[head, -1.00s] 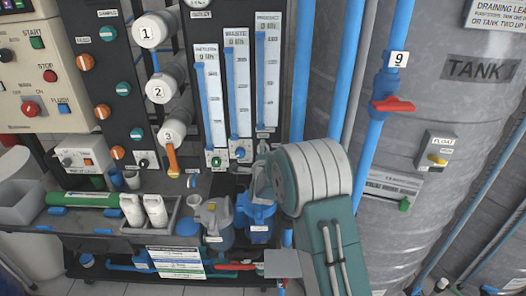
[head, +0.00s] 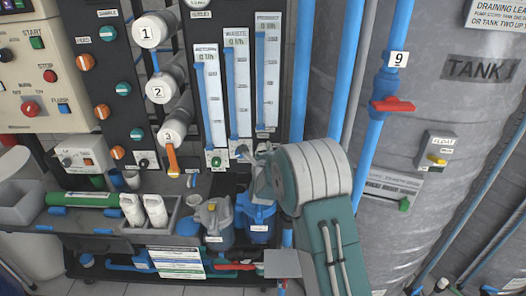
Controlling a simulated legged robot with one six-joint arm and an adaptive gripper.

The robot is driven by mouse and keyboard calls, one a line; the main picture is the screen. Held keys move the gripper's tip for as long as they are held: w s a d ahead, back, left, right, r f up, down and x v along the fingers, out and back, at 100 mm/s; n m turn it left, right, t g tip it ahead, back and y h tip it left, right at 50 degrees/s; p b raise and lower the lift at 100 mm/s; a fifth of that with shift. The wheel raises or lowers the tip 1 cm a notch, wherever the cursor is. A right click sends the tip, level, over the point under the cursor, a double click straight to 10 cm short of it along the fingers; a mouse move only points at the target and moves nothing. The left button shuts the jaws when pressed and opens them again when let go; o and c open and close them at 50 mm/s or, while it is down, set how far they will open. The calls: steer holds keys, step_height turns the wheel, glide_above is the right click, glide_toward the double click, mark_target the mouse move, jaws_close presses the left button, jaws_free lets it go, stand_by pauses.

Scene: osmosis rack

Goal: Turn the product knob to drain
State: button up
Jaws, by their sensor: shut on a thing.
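The product flowmeter (head: 267,72) is the rightmost of the three clear gauges on the black panel. Its knob sits at the gauge's lower end and is hidden by my gripper. My gripper (head: 260,152) is in front of that spot, shut on the product knob as far as I can tell. Its fingertips are small and partly hidden by my own wrist. The knob's pointer and the drain label cannot be read.
The waste gauge (head: 237,88) and return gauge (head: 207,98) stand close to the left; the return gauge's green knob (head: 216,160) shows. Blue filter housings (head: 258,220) sit just below my gripper. Blue pipes (head: 347,70) and the grey tank (head: 455,130) stand to the right.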

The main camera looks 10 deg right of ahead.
steer(key=shift+s+f+m, duration=0.1)
steer(key=shift+f+m, duration=0.3)
steer(key=shift+m, duration=0.4)
steer(key=o, duration=1.1)
steer(key=shift+f, duration=0.1)
steer(key=shift+o, duration=0.2)
steer(key=shift+a, duration=0.1)
steer(key=shift+r, duration=0.25)
steer(key=s+a, duration=0.2)
steer(key=s, duration=0.9)
steer(key=shift+s+a, duration=0.2)
steer(key=shift+s, duration=0.1)
